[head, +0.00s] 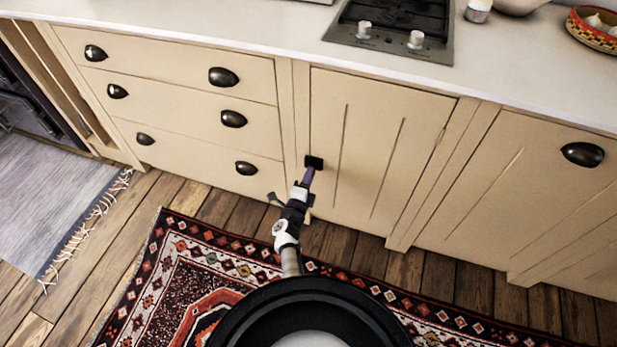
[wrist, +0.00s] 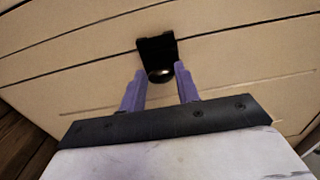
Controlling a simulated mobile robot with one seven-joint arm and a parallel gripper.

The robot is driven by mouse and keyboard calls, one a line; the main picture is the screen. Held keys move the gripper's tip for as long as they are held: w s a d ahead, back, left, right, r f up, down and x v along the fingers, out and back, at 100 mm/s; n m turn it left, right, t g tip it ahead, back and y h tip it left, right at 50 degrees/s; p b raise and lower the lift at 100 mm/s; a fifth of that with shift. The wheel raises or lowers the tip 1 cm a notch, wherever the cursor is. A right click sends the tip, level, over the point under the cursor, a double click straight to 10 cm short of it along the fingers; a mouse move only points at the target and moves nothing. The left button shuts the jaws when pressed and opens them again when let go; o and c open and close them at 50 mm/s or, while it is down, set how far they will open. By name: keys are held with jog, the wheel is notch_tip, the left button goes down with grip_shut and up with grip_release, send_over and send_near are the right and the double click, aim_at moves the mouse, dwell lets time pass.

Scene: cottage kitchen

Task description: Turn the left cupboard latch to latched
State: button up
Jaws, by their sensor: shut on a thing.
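The cupboard latch (head: 314,161) is a small black fitting at the left edge of the cream cupboard door (head: 373,150), beside the drawers. In the wrist view the latch (wrist: 157,46) shows as a dark plate with a rounded, shiny knob. My gripper (head: 309,176) reaches up to it from below in the head view. In the wrist view the two purple fingers of my gripper (wrist: 160,75) stand on either side of the knob, shut on it. The fingers partly hide the latch in the head view, and I cannot tell its turn angle.
Drawers with dark cup pulls (head: 223,77) are to the left. Another cupboard front with a dark pull (head: 582,154) is to the right. The white worktop (head: 270,28) with a hob (head: 392,28) runs above. A patterned rug (head: 215,262) lies on the wooden floor.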

dwell(0.5)
jog(key=o, duration=1)
jog(key=shift+s, duration=0.1)
jog(key=v, duration=1.3)
jog(key=shift+s+a, duration=0.15)
jog(key=shift+s, duration=0.1)
